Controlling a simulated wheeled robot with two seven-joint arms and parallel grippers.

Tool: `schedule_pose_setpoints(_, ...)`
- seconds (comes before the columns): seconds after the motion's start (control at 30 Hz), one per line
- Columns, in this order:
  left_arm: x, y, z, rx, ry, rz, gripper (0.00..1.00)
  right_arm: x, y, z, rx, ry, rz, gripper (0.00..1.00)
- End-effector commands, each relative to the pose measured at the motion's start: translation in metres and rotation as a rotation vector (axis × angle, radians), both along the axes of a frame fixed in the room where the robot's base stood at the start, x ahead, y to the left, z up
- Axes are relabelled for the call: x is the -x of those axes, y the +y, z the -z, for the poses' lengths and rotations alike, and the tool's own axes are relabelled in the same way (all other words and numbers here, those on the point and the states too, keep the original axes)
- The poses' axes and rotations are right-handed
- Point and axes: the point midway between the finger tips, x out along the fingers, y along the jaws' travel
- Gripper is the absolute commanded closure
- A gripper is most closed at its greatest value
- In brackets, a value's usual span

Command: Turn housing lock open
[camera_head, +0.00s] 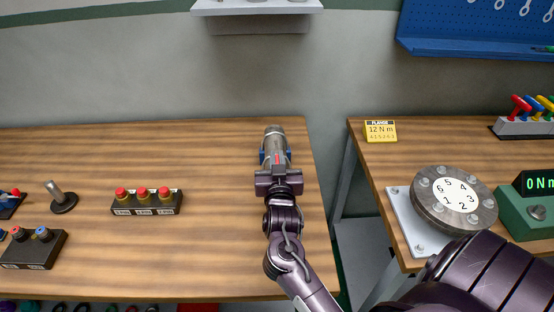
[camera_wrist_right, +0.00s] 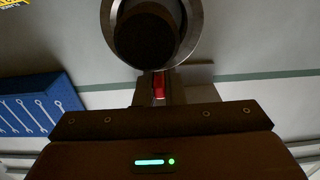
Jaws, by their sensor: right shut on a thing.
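A grey cylindrical housing (camera_head: 274,142) lies near the right end of the left bench, with blue vise parts (camera_head: 262,157) showing beside it. It also shows in the right wrist view as a round metal ring (camera_wrist_right: 196,36) around a dark bore. A small red lock (camera_head: 278,158) is at the housing's near end and shows in the right wrist view (camera_wrist_right: 158,86). My right gripper (camera_head: 278,172) is right behind the housing and shut on the red lock; its fingers largely hide the contact. My left gripper is out of view.
On the left bench stand a box with red buttons (camera_head: 145,201), a grey post on a dark base (camera_head: 61,199) and a dark knob box (camera_head: 34,249). On the right bench are a flange (camera_head: 454,201), a yellow card (camera_head: 380,131) and a green readout (camera_head: 530,205). A gap separates the benches.

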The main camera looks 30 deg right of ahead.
Motion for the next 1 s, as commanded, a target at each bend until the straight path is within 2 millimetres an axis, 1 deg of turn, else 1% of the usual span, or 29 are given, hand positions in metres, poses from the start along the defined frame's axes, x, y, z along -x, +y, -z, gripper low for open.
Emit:
schedule_pose_setpoints(0.23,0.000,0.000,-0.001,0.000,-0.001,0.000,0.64,0.000,0.000,0.000,0.003,0.002,-0.023,1.00)
schedule_pose_setpoints(0.47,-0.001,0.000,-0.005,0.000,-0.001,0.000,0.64,0.001,-0.001,-0.001,0.006,0.004,-0.132,1.00)
schedule_pose_setpoints(1.0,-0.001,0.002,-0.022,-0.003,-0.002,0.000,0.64,0.000,-0.002,-0.001,0.006,0.007,-0.623,1.00)
